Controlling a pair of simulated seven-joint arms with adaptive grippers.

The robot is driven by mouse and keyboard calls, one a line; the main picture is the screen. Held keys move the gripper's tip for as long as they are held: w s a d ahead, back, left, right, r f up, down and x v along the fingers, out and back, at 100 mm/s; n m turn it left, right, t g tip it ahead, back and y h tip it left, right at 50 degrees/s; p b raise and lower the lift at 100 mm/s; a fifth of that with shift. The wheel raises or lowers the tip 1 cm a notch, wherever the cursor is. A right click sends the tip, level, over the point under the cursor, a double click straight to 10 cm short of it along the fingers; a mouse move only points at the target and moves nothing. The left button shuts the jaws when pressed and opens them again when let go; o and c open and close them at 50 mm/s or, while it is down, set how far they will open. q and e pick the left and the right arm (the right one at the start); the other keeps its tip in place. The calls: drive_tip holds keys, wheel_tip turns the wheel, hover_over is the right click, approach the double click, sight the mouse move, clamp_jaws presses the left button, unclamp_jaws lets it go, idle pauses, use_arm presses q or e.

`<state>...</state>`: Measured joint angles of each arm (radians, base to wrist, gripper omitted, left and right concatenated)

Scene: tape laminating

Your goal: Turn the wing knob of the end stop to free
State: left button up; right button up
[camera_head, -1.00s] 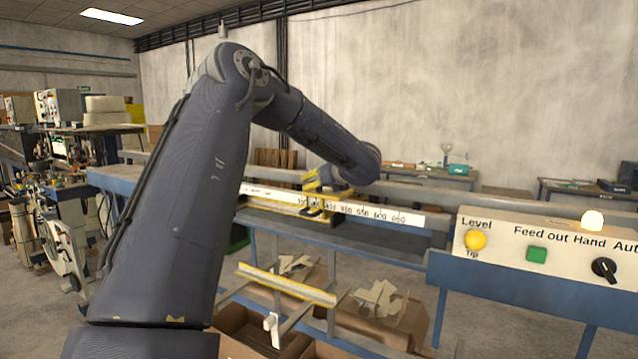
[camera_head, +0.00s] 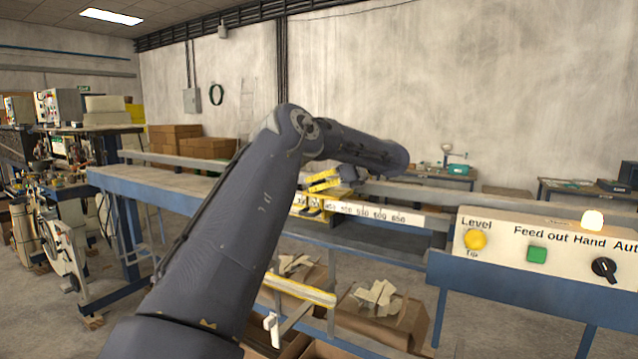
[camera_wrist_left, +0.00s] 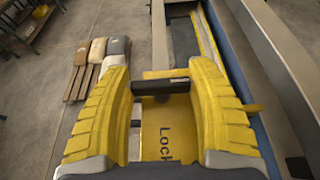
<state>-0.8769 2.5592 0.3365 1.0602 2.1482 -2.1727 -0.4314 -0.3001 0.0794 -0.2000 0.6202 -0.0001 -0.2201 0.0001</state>
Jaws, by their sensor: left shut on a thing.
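My left gripper (camera_head: 323,182) has yellow ribbed fingers. It is low over the scaled rail in the head view, just above the yellow end stop (camera_head: 312,212). In the left wrist view its fingers (camera_wrist_left: 160,84) stand either side of the black wing knob (camera_wrist_left: 158,88) and are shut on it. The knob lies crosswise between the fingertips. Below it is the yellow face of the end stop (camera_wrist_left: 177,122), printed "Lock". The head view does not show the knob clearly. My right gripper is in neither view now.
The white scale (camera_head: 385,214) runs along the blue bench. A control panel (camera_head: 560,245) with a yellow button, green button and black switch stands at the right. Cardboard boxes (camera_head: 385,312) with scraps stand below. My left arm covers much of the middle.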

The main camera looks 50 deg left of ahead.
sight(339, 194)
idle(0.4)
use_arm(q)
drive_tip(key=o, duration=1.2)
drive_tip(key=shift+v, duration=3.75)
